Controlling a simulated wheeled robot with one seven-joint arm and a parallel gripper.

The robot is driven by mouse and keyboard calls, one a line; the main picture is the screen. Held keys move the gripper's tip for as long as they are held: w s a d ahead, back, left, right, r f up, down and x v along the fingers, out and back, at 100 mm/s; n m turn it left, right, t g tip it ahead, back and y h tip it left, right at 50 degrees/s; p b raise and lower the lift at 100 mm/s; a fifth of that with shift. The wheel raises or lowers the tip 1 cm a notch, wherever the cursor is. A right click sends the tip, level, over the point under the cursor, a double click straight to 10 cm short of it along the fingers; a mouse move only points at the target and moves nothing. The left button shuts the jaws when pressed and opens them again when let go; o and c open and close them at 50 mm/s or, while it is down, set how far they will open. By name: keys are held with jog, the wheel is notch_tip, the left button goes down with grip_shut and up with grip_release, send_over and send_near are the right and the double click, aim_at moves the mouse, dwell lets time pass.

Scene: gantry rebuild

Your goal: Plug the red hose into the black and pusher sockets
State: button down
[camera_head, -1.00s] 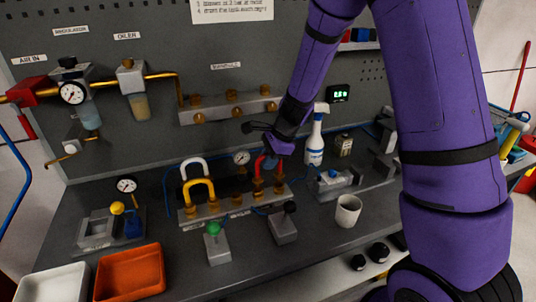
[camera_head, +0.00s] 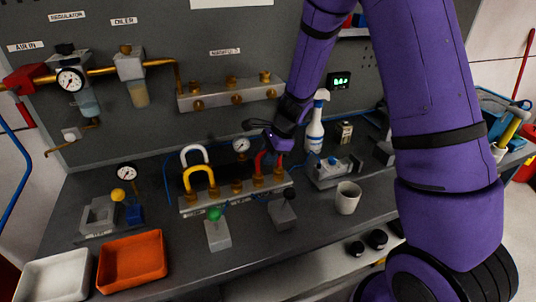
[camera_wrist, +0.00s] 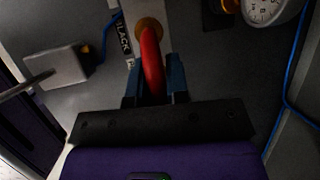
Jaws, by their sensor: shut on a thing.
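The red hose (camera_head: 261,161) is a short loop at the right end of the valve block (camera_head: 222,199) on the bench. My gripper (camera_head: 275,150) is over the hose from above and covers much of it. In the wrist view, the blue fingers of my gripper (camera_wrist: 155,85) are shut on the red hose (camera_wrist: 152,62). The hose's far end meets a brass socket (camera_wrist: 149,28) beside a label (camera_wrist: 124,38) reading "LACK", its first letter cut off. I cannot tell whether it is fully seated. The other hose end and its socket are hidden by my gripper.
A yellow hose loop (camera_head: 199,172) and a white one (camera_head: 194,148) stand left on the block. A gauge (camera_head: 241,145) is behind. A spray bottle (camera_head: 315,133) and mug (camera_head: 347,198) are to the right.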

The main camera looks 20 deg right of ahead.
jog(key=c, duration=1)
grip_release()
jog(key=v, duration=1.1)
jog(key=shift+w+f, duration=0.1)
jog(key=s+r+n+t, duration=0.1)
jog(key=s+r+n, duration=0.8)
jog(key=s+r, duration=0.4)
jog(key=s+d+r+n+h, duration=0.1)
jog(key=s+r+n, duration=0.1)
jog(key=s, duration=0.3)
jog(key=s+d+r+n+t+h, duration=0.1)
jog(key=s+r+n+h, duration=0.1)
jog(key=s+n, duration=0.2)
jog(key=s+d+r+n+t+h, duration=0.1)
jog(key=s+r+n, duration=0.1)
jog(key=s, duration=0.4)
jog(key=shift+r+n, duration=0.4)
jog(key=shift+r, duration=0.2)
